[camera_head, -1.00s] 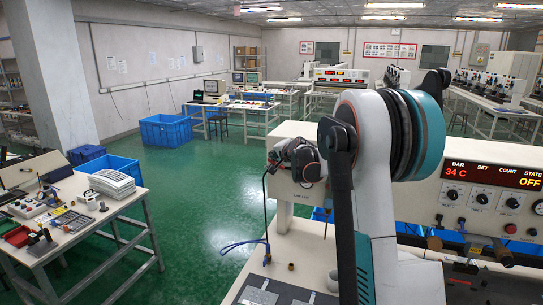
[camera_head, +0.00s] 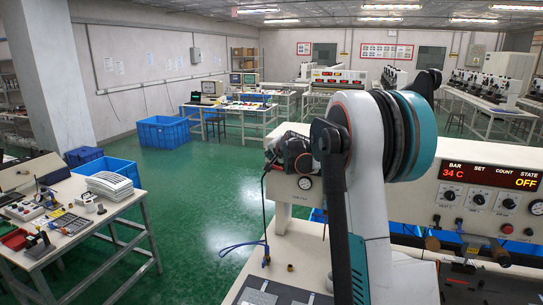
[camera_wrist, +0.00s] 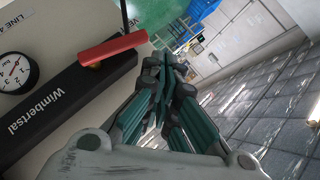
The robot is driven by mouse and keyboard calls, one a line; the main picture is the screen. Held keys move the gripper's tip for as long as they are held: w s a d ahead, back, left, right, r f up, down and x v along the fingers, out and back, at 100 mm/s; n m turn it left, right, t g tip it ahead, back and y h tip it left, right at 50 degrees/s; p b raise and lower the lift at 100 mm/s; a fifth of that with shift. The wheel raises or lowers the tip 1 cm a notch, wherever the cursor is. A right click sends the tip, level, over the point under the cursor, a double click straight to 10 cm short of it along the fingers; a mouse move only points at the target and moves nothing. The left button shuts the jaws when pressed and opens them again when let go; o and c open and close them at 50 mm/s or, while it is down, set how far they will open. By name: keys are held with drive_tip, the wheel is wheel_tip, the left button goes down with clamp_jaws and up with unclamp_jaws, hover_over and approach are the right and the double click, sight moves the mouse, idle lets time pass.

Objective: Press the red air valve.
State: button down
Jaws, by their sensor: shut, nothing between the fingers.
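The red air valve (camera_wrist: 112,47) is a flat red lever on the pale machine panel, in the upper left of the wrist view. It has a brass-coloured part under its lower edge. My gripper (camera_wrist: 164,70) has teal and dark fingers, closed together and empty. The fingertips are just below and right of the lever's right end; I cannot tell whether they touch it. In the head view my arm stands in front of the machine, and I cannot make out the valve there.
A round pressure gauge (camera_wrist: 15,71) and a black "Wimbertsal" bar (camera_wrist: 62,112) are beside the valve. In the head view, a red display (camera_head: 492,177) reads "34 C" and "OFF". A cluttered workbench (camera_head: 130,213) stands at left. Green floor between is clear.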

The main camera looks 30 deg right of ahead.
drive_tip(key=shift+r, duration=0.1)
drive_tip(key=s+a+r+p, duration=0.2)
drive_tip(key=s+r, duration=0.4)
drive_tip(key=r, duration=0.4)
drive_tip(key=shift+s+a+r, duration=0.3)
drive_tip(key=shift+a, duration=0.6)
